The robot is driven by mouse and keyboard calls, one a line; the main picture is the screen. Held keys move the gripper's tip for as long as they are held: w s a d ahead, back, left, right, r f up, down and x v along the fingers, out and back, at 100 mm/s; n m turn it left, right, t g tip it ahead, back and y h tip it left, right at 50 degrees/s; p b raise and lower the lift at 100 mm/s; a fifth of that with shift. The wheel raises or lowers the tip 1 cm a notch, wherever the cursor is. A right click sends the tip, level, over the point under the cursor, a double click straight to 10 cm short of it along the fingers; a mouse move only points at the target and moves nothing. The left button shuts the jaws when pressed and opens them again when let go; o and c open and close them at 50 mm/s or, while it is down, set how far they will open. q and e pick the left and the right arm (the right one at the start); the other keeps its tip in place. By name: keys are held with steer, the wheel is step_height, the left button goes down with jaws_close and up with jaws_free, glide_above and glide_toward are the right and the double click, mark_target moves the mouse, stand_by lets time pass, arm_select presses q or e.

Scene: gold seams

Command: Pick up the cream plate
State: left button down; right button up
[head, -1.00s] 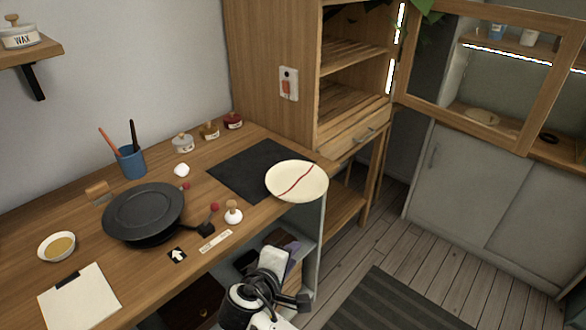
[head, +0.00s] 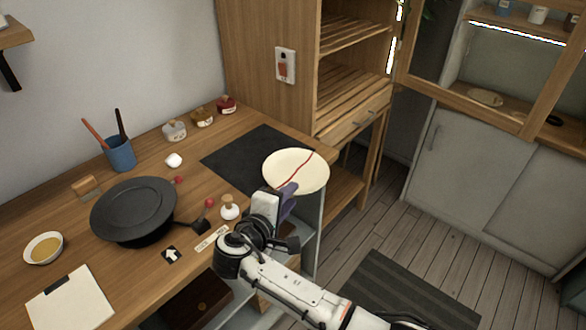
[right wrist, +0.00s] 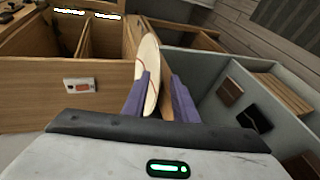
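The cream plate (head: 296,169) with a red seam line lies at the right end of the wooden desk, partly on the dark mat, its near rim jutting past the desk edge. My right gripper (head: 286,199) is at the plate's near rim, with purple fingers. In the right wrist view the plate (right wrist: 151,72) shows edge-on between the two spread fingers (right wrist: 162,98), closer to the left one. A gap shows towards the right finger. Whether a finger touches the plate, I cannot tell. My left gripper is not in view.
A dark pan (head: 133,208), small jars (head: 202,118), a blue pen cup (head: 120,154), a bowl (head: 43,247) and a clipboard (head: 70,300) stand on the desk. A tall wooden cabinet (head: 262,70) rises behind the plate. Open shelving lies below the desk edge.

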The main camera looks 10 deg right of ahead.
steer(key=shift+x, duration=0.8)
steer(key=shift+s+a+r, duration=0.1)
steer(key=shift+r, duration=0.05)
steer(key=shift+c, duration=0.9)
jaws_close()
